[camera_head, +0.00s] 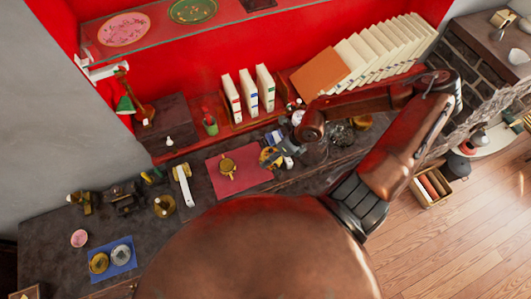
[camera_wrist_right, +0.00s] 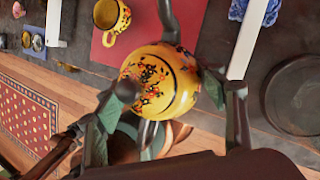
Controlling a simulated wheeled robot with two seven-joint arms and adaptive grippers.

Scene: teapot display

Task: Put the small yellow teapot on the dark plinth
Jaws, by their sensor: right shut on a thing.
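The small yellow teapot (camera_wrist_right: 160,80) has a painted red and dark floral pattern. My right gripper (camera_wrist_right: 172,100) is shut on it, with a finger on either side of its round body. My left gripper is not in view.
A yellow patterned mug (camera_head: 227,166) stands on the red mat (camera_head: 252,180). A blue and white item (camera_wrist_right: 255,10) and a white bar (camera_wrist_right: 243,40) are near the right gripper. Upright books (camera_head: 248,92) stand behind. A white upright piece (camera_head: 183,184) is left of the mat.

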